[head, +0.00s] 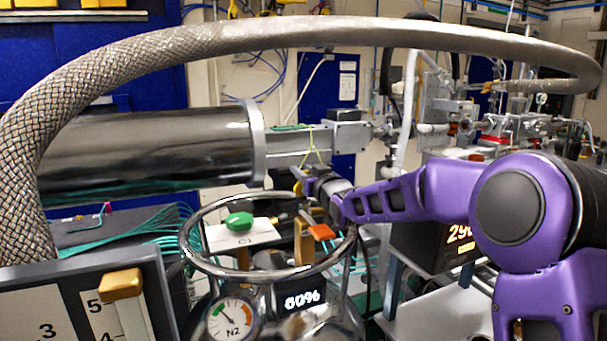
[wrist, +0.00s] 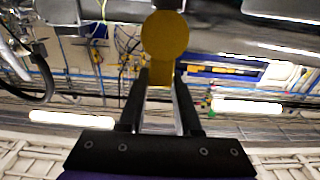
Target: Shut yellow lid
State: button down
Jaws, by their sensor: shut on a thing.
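In the wrist view a yellow round piece with a narrow neck (wrist: 165,36), which looks like the yellow lid, stands between the fingertips of my gripper (wrist: 161,76). The two black fingers are shut on its neck, and the round part sticks out beyond them. In the head view my gripper (head: 305,182) is small, above the back rim of the metal-ringed vessel (head: 187,258). The lid is hard to make out there, and I cannot tell its angle or its seat.
Inside the ring are a green knob (head: 239,221), an orange piece (head: 320,232), and a tan upright block (head: 304,243). A gauge (head: 231,320) and an 80% display (head: 302,299) face front. A thick braided hose (head: 200,47) arches overhead. A panel with a yellow slider (head: 121,285) stands left.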

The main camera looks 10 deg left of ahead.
jog(key=b, duration=0.3)
jog(key=shift+s+d+f+t+y, duration=0.2)
jog(key=shift+s+f+t+y, duration=0.1)
jog(key=shift+f+t, duration=0.1)
jog(key=shift+d+r+b, duration=0.1)
jog(key=shift+r+b, duration=0.1)
jog(key=shift+b, duration=0.45)
jog(key=shift+r, duration=0.1)
jog(key=c, duration=0.6)
grip_release()
notch_tip(320, 180, up, 10)
jog(key=p, duration=0.1)
